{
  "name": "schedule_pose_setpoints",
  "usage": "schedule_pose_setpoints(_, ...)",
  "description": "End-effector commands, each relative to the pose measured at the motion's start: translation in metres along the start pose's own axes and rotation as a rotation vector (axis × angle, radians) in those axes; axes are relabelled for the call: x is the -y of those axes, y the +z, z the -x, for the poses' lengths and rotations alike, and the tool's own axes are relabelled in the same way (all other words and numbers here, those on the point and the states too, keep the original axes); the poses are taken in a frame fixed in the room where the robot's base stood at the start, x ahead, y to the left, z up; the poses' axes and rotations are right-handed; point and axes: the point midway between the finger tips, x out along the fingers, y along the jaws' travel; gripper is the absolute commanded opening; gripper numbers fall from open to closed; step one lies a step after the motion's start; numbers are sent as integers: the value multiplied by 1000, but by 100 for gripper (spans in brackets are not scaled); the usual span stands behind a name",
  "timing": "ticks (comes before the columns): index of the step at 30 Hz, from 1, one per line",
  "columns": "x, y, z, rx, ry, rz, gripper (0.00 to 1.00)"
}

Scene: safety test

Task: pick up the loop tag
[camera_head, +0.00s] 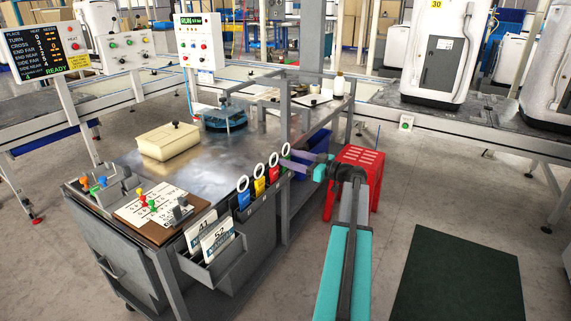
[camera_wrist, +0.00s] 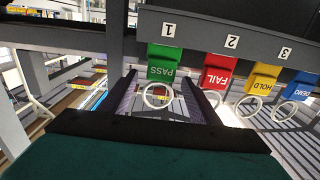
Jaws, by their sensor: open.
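Several loop tags hang in a row from a grey rail on the table's side, each with a white ring. In the wrist view they are a green PASS tag (camera_wrist: 165,70) under number 1, a red FAIL tag (camera_wrist: 216,77) under 2, a yellow HOLD tag (camera_wrist: 259,84) under 3 and a blue DEMO tag (camera_wrist: 299,86). My gripper (camera_wrist: 162,84) is open, its dark fingers on either side of the green tag's ring. No grip on it shows. In the head view my gripper (camera_head: 298,161) is at the row's far end and largely hides the green tag.
The metal table (camera_head: 205,175) holds a cream lidded box (camera_head: 168,143) and a board with coloured pegs. A grey frame post stands close left of my gripper in the wrist view. A red stool (camera_head: 356,170) and blue bin stand beside the table. The floor at right is open.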

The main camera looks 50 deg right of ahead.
Motion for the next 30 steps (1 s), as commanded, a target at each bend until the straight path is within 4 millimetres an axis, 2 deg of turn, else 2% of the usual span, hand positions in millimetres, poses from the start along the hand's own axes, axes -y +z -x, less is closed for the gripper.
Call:
schedule_pose_setpoints(3,0,1,-16,0,-3,0,56)
schedule_pose_setpoints(7,0,0,-25,0,-1,0,56)
schedule_pose_setpoints(24,1,0,-28,0,-3,0,56)
schedule_pose_setpoints(26,1,0,-28,0,-2,0,50)
schedule_pose_setpoints(30,1,0,-27,0,-2,0,26)
